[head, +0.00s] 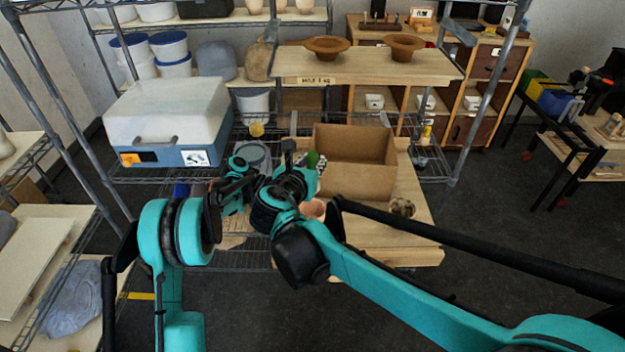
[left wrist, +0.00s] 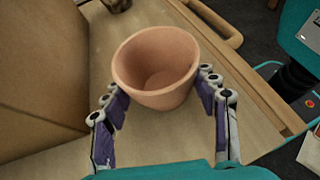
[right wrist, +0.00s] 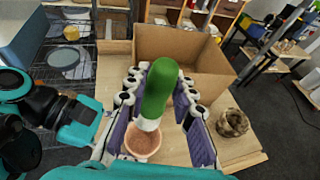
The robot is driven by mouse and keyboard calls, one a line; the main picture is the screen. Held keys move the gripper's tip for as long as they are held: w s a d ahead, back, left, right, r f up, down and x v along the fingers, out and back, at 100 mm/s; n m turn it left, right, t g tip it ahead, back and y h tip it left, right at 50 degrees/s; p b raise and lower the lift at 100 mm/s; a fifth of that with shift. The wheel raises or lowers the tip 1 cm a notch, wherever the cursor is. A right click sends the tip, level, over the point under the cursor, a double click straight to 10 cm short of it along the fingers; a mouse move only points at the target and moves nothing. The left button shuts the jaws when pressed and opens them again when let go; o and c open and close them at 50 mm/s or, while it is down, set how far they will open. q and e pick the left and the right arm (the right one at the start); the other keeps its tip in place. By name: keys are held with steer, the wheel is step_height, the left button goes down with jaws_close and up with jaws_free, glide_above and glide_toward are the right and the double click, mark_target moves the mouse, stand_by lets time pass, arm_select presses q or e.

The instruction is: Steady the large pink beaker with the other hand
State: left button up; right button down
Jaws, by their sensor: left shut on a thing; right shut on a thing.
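The large pink beaker (left wrist: 155,70) is upright on the wooden board, between the fingers of my left gripper (left wrist: 160,88), which is shut on it. It also shows in the head view (head: 313,209) and below the right gripper in the right wrist view (right wrist: 142,143). My right gripper (right wrist: 157,88) is shut on a green object with a white lower end (right wrist: 160,85). In the right wrist view the white end overlaps the beaker's mouth; I cannot tell whether they touch. The left fingertips are hidden in the head view.
An open cardboard box (head: 352,178) stands behind the beaker on the wooden board (head: 424,238). A brown patterned cup (head: 402,207) stands at right. A white and blue case (head: 170,125) sits on the wire shelf at left. A raised shelf (head: 365,68) holds two brown bowls.

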arm_select(q)
steer(key=o, duration=1.4)
steer(key=shift+c, duration=0.2)
steer(key=v, duration=1.2)
